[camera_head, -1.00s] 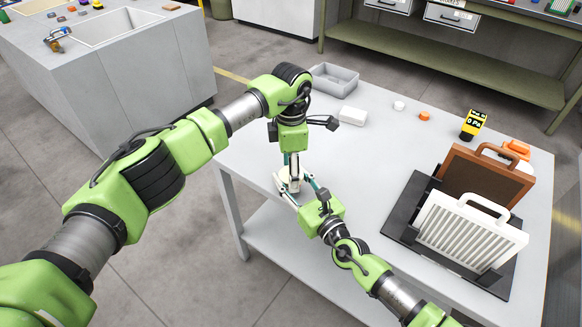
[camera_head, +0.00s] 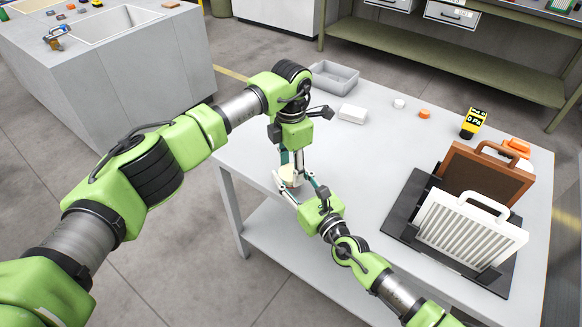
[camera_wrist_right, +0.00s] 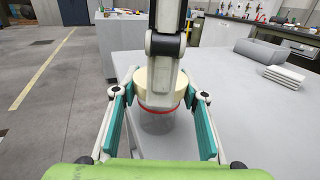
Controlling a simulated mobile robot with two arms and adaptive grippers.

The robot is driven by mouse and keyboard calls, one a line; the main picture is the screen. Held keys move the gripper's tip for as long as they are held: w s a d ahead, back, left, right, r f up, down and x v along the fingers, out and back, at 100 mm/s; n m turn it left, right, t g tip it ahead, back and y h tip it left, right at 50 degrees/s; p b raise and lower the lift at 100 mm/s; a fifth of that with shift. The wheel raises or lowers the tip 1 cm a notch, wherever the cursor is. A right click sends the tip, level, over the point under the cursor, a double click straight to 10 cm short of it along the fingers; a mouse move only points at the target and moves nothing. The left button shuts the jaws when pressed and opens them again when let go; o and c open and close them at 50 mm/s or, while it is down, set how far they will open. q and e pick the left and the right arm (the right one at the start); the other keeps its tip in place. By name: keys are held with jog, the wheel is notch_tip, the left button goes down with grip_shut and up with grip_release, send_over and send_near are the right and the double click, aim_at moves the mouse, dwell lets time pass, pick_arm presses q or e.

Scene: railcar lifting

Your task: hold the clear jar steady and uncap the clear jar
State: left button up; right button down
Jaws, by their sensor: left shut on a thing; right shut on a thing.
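The clear jar (camera_wrist_right: 158,123) stands upright at the table's near left edge, with a red ring around its top. Its cream cap (camera_wrist_right: 148,92) sits on it just above the ring, and also shows in the head view (camera_head: 291,178). My left gripper (camera_head: 290,167) points straight down from above and is shut on the cap; one of its fingers covers the cap's middle in the right wrist view. My right gripper (camera_wrist_right: 160,103) comes in from the side, its teal-padded fingers shut on the jar from both sides. The jar's body is mostly hidden in the head view.
A grey tray (camera_head: 334,78) and a white block (camera_head: 352,115) lie behind my left gripper. A white cap (camera_head: 399,104), an orange cap (camera_head: 424,114) and a yellow gauge (camera_head: 473,124) stand farther right. A black rack (camera_head: 409,218) holds brown and white panels. The table's middle is clear.

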jog(key=shift+d+f, duration=0.1)
dwell(0.7)
pick_arm(q)
jog(key=o, duration=1.2)
jog(key=shift+r, duration=2.25)
pick_arm(e)
jog(key=c, duration=1.2)
grip_release()
jog(key=shift+o, duration=0.2)
jog(key=shift+s, duration=0.1)
